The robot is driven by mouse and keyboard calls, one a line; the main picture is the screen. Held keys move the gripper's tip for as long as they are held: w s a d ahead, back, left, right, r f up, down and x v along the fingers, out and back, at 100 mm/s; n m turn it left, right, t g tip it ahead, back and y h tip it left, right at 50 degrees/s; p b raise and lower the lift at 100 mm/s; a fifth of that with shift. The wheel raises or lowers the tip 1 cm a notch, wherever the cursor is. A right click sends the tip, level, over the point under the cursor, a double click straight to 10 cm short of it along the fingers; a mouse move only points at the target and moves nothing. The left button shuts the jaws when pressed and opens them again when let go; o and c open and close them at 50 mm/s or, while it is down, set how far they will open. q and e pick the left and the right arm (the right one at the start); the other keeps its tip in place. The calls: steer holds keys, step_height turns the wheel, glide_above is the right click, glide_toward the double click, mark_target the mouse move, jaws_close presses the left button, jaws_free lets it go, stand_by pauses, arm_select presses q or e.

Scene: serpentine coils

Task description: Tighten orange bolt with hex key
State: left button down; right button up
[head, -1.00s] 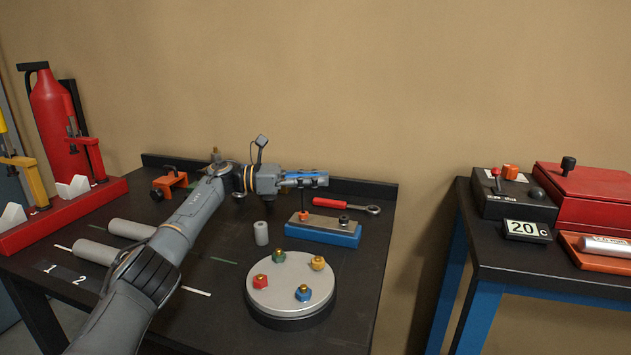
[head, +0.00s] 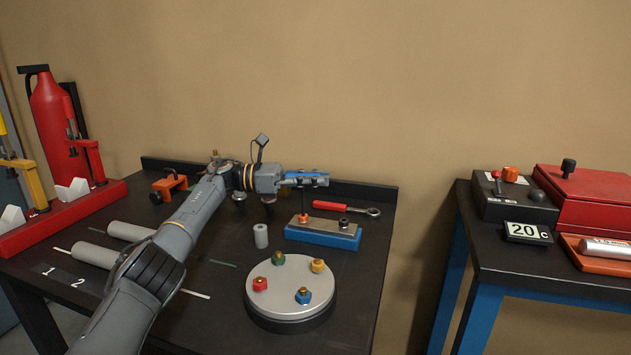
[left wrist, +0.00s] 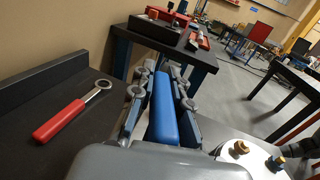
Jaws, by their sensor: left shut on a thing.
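My left gripper (head: 308,179) is shut on the blue handle of the hex key (left wrist: 164,105), which lies along the fingers in the left wrist view. In the head view the key's thin dark shaft (head: 302,199) runs down from the gripper to the orange bolt (head: 304,217). The bolt stands at the left part of the blue-based block (head: 322,238). The tip seems to meet the bolt head, but I cannot tell if it is seated. A dark bolt (head: 344,223) stands at the block's right part.
A red-handled ring wrench (head: 330,205) lies behind the block; it also shows in the left wrist view (left wrist: 60,120). A round plate (head: 290,290) with coloured nuts stands in front. A grey cylinder (head: 261,236) stands left of the block. A second table with red boxes is at right.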

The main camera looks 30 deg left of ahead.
arm_select(q)
steer(key=shift+r, duration=0.45)
steer(key=shift+r+p, duration=0.35)
steer(key=shift+r, duration=0.35)
arm_select(e)
steer(key=shift+s+f, duration=0.55)
steer(key=shift+f, duration=0.2)
arm_select(q)
steer(key=shift+r, duration=0.15)
arm_select(e)
steer(key=shift+d, duration=0.1)
steer(key=shift+s+f, duration=0.1)
steer(key=shift+s, duration=0.05)
arm_select(q)
steer(key=shift+r, duration=0.15)
arm_select(e)
steer(key=shift+s+f, duration=0.15)
steer(key=shift+s, duration=0.05)
steer(key=shift+s, duration=0.15)
